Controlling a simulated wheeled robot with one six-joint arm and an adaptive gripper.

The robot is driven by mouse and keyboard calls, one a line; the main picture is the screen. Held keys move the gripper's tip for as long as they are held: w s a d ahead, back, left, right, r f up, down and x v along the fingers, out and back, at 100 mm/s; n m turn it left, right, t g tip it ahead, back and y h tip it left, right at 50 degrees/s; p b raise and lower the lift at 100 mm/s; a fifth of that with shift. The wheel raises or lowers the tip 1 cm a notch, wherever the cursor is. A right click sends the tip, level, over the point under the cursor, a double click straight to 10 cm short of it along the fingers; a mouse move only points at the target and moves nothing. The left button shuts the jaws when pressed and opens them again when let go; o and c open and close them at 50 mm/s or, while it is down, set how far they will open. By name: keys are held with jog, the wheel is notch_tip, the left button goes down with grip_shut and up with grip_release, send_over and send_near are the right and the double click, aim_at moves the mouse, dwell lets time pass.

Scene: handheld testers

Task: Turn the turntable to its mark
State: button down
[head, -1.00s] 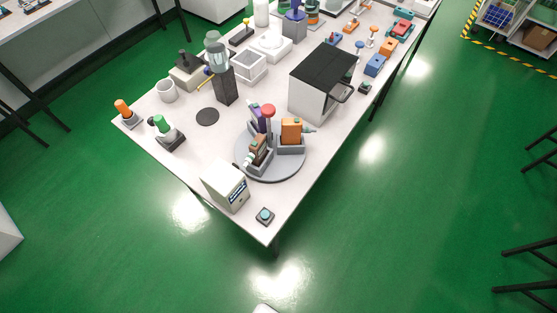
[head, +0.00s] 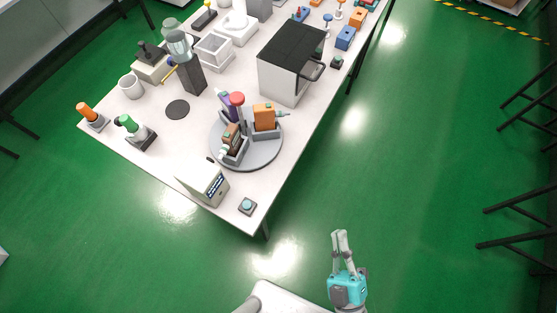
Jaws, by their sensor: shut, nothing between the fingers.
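The turntable (head: 262,153) is a round grey disc near the front corner of the white table. My gripper (head: 340,234) is shut and empty, over the green floor to the lower right of the table, well apart from the turntable.
A beige box with a display (head: 203,184) and a teal button (head: 247,206) stand near the turntable's front. A black-topped white cabinet (head: 290,60) stands behind it. A dark round pad (head: 177,109) lies to its left.

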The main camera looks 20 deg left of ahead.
jog(key=w+a+f+n+g+y, duration=0.3)
jog(key=w+a+n+g+y, duration=0.2)
jog(key=a+n+g+y, duration=0.55)
jog(key=n+g+h, duration=0.5)
jog(key=n+g, duration=0.4)
jog(key=n, duration=0.2)
send_near(238, 163)
jog(key=a, duration=0.7)
jog(key=shift+s+a, duration=0.1)
jog(key=shift+s, duration=0.1)
jog(key=shift+a, duration=0.1)
jog(key=shift+s+a, duration=0.4)
jog(key=shift+a, duration=0.25)
jog(key=shift+d, duration=0.1)
